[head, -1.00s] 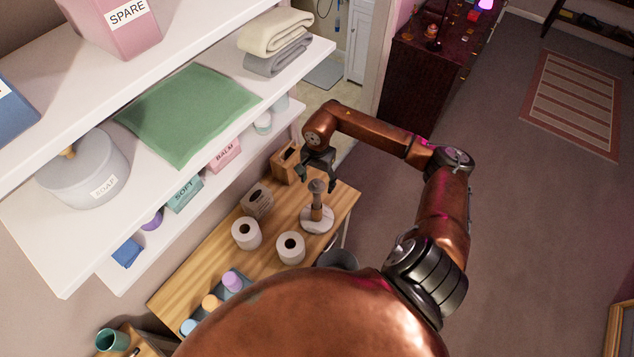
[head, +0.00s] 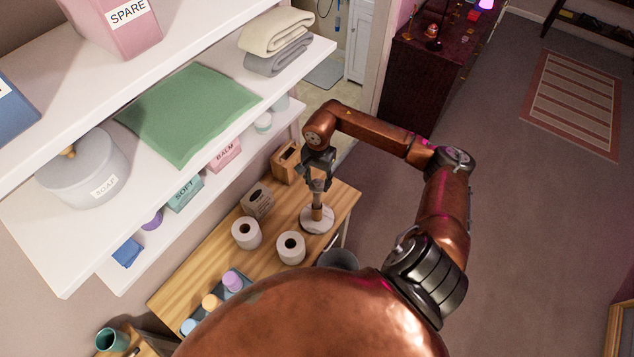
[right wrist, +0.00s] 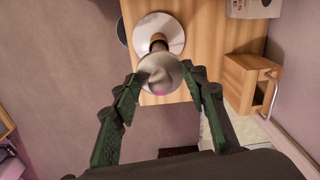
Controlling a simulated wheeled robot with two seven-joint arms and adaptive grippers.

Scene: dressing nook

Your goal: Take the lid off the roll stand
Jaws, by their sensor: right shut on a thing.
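The roll stand (head: 317,221) stands upright on the wooden table, with a round white base and a brown post. Its grey lid (head: 318,186) is at the top of the post. My right gripper (head: 318,172) is shut on the lid from above. In the right wrist view the rounded lid (right wrist: 158,73) sits between the two fingertips, with the stand's base (right wrist: 158,35) behind it. The lid appears to be still on the post. My left gripper is not in view.
Two paper rolls (head: 291,247) (head: 246,233) and a tissue box (head: 257,200) stand left of the stand. A wooden box (head: 286,162) is behind it. White shelves (head: 75,241) overhang the left side. Open floor lies to the right.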

